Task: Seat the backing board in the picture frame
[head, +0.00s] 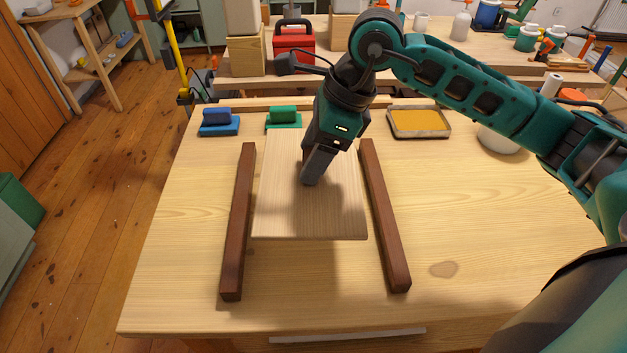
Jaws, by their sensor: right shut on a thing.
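The backing board (285,215) is a flat, pale wood panel in the middle of the table. It lies between two dark brown wooden strips, a left one (238,225) and a right one (385,215), which look like the sides of the picture frame. Bare tabletop shows between the board and the lower parts of both strips. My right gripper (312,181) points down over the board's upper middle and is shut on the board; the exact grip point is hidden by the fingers. I cannot tell whether the board touches the table. My left gripper is not in view.
Behind the board are a blue block (219,122), a green block (284,117) and a tray with a yellow-orange surface (420,122). A white bowl (502,139) is at the right, partly behind my arm. The table's front left and right areas are clear.

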